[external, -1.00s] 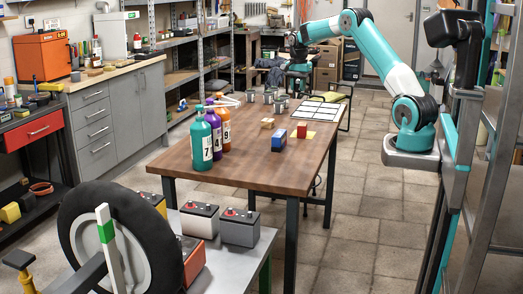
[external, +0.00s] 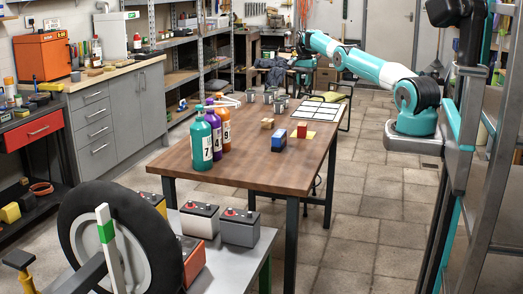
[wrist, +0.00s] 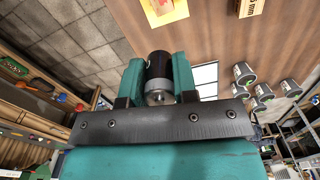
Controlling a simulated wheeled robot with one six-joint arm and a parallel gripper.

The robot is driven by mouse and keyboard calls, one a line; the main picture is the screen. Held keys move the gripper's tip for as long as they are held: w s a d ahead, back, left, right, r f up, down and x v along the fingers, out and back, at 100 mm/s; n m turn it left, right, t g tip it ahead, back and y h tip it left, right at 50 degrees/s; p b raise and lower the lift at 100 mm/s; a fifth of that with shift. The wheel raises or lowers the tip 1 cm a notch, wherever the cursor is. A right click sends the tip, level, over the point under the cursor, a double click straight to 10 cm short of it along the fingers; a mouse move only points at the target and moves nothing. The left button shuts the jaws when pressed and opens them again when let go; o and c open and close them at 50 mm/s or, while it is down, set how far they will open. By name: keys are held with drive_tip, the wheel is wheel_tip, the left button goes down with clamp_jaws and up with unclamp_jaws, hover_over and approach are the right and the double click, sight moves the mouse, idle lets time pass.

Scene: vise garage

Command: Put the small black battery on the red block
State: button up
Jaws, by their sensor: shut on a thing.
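My gripper (wrist: 157,88) is shut on a small black cylinder with a silver end, the battery (wrist: 158,68), in the wrist view. The battery sits between the two teal fingers, clear of the table. In the external view my gripper (external: 300,55) is small and far off near the table's back end, and the battery cannot be made out. The red block (external: 302,130) stands on a yellow sheet (external: 311,135) on the wooden table (external: 240,172). The red block (wrist: 157,7) and yellow sheet (wrist: 178,12) also show at the wrist view's top edge, apart from the gripper.
Several bottles (external: 202,145) stand on the left. Several grey tins (external: 280,107) and a white gridded sheet (external: 321,109) lie farther back. Bare tabletop lies in front.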

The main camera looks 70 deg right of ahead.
drive_tip(key=b, duration=0.6)
hover_over(303, 124)
wheel_tip(303, 124, down, 10)
drive_tip(key=shift+w+f, duration=0.1)
drive_tip(key=shift+f, duration=0.1)
drive_tip(key=shift+f+p, duration=0.55)
drive_tip(key=shift+f, duration=2.5)
drive_tip(key=shift+f, duration=0.15)
drive_tip(key=o, duration=0.9)
